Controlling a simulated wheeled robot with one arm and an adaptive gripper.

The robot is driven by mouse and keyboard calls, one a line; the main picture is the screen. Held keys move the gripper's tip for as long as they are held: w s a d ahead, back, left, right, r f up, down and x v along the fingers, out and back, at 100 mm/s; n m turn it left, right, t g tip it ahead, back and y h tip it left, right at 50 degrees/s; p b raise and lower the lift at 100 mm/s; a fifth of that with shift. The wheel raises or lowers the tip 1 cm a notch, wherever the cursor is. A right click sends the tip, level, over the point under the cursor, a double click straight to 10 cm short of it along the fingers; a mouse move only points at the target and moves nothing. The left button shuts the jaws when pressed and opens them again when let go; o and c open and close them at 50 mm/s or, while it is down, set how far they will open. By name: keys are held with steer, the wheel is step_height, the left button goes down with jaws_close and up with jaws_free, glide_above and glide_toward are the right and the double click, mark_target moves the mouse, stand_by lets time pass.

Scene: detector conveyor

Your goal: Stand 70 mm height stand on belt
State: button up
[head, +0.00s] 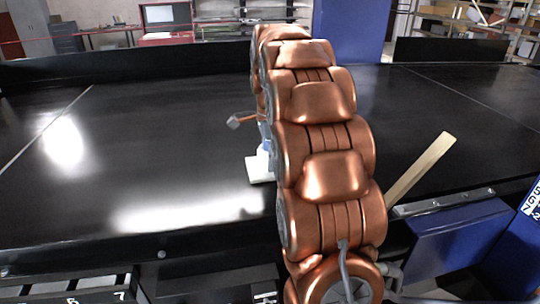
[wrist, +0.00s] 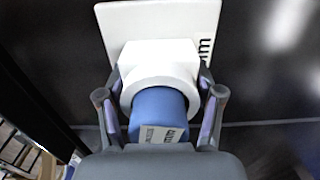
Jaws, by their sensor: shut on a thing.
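The height stand has a square white base plate (wrist: 125,20) with "mm" lettering at its edge, a white collar and a blue post (wrist: 158,102) with a printed label. My gripper (wrist: 160,88) is shut on the stand, with one finger on each side of the collar and post. In the head view the white base (head: 260,168) shows left of my copper arm, at the black belt (head: 170,130). The base looks flat and level, but I cannot tell whether it touches the belt. My arm hides most of the stand and the gripper there.
A pale wooden bar (head: 422,168) slants up at the belt's right front edge, above a blue box (head: 460,238). A dark rail (head: 120,72) runs along the back, with a blue pillar (head: 352,32) behind. The left of the belt is clear.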

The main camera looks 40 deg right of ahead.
steer(key=shift+f, duration=0.1)
steer(key=o, duration=1.5)
steer(key=shift+r, duration=0.2)
steer(key=shift+w+r+b, duration=0.1)
steer(key=shift+r+b, duration=0.3)
steer(key=shift+r, duration=0.2)
steer(key=shift+r+b, duration=0.85)
steer(key=shift+r, duration=2.2)
